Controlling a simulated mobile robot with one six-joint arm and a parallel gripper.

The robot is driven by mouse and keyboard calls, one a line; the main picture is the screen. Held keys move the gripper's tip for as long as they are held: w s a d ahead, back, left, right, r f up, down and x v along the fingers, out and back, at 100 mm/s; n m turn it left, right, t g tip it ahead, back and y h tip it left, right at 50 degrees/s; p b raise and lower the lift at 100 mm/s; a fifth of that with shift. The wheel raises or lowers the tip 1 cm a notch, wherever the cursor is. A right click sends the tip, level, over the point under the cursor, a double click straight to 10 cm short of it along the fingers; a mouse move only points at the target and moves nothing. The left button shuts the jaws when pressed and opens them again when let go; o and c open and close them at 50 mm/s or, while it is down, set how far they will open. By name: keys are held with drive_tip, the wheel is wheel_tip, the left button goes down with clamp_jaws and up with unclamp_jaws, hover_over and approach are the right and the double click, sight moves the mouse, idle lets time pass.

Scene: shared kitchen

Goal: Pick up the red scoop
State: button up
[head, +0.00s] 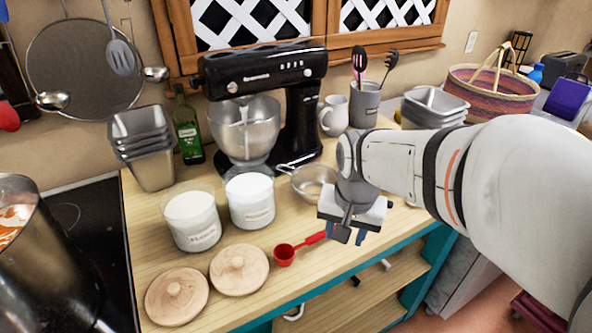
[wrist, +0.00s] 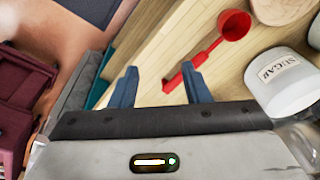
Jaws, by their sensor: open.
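The red scoop (head: 286,254) lies on the wooden counter in front of the two white canisters, its handle pointing right toward my gripper. My gripper (head: 347,236) is above the counter's front edge, near the handle's end. In the wrist view the red scoop (wrist: 234,25) has its bowl at the top and its handle running down to the left. The fingers are open and empty. I cannot tell the height gap to the handle.
White canisters (head: 194,220) and (head: 250,199), one labelled sugar, stand behind the scoop. Two round wooden lids (head: 239,270) lie to its left. A metal strainer (head: 312,181) and a black stand mixer (head: 300,110) are behind. The counter's teal front edge (head: 290,304) is close.

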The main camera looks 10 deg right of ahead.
sight(312, 243)
drive_tip(key=w+m+p, duration=0.1)
drive_tip(key=w+m, duration=0.1)
drive_tip(key=w, duration=0.1)
drive_tip(key=w+f+m+g+p, duration=0.1)
drive_tip(key=w+m, duration=0.2)
drive_tip(key=w+f+m+p, duration=0.1)
drive_tip(key=w+m, duration=0.2)
drive_tip(key=w, duration=0.1)
drive_tip(key=shift+f+g, duration=0.15)
drive_tip(key=shift+g, duration=0.25)
drive_tip(key=shift+w+f, duration=0.25)
drive_tip(key=shift+w, duration=0.05)
drive_tip(key=shift+m, duration=0.3)
drive_tip(key=f, duration=0.2)
drive_tip(key=f+p, duration=0.1)
drive_tip(key=f, duration=0.4)
drive_tip(key=shift+s+d+f, duration=0.25)
drive_tip(key=shift+f, duration=0.15)
clamp_jaws()
